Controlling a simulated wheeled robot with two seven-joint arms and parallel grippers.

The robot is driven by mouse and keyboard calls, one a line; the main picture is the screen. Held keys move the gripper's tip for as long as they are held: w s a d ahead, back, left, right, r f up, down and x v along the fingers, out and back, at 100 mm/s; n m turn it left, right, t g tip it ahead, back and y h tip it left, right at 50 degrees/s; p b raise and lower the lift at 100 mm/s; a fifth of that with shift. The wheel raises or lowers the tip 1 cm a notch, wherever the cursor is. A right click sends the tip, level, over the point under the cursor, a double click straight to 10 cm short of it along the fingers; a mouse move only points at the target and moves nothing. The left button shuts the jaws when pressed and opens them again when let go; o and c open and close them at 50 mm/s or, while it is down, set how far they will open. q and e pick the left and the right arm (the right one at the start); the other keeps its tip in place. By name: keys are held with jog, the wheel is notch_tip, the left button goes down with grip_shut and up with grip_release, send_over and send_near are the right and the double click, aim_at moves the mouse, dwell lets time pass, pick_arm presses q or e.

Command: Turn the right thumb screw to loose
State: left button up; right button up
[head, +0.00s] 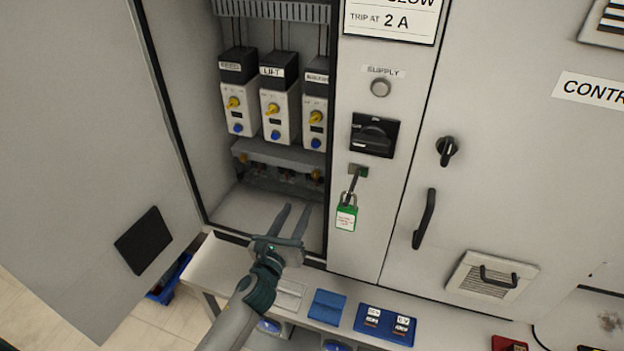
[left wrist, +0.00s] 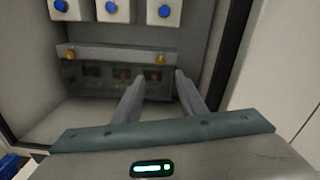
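The right thumb screw (head: 317,175) is a small brass knob at the right end of a grey rail low in the open cabinet. It also shows in the left wrist view (left wrist: 161,59), beyond the fingertips. The left thumb screw (head: 243,158) sits at the rail's other end and shows in the left wrist view (left wrist: 70,55). A clear cover (head: 280,176) hangs below the rail over dark parts. My left gripper (head: 296,208) is open and empty, below and in front of the right screw, apart from it. My right gripper is not in view.
Three white units with yellow knobs and blue buttons, the middle one marked LIFT (head: 280,110), stand above the rail. An open door (head: 85,150) is at left. A green padlock (head: 346,218) hangs right of the opening. A bench (head: 225,265) with blue trays (head: 386,325) lies below.

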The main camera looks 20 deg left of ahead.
aim_at(315, 176)
pick_arm(q)
jog(key=w+p, duration=0.1)
jog(key=w, duration=0.8)
jog(key=w+p, duration=0.1)
jog(key=w, duration=0.3)
jog(key=shift+w+d+p, duration=0.25)
jog(key=shift+p, duration=0.05)
jog(key=shift+c, duration=0.7)
grip_shut()
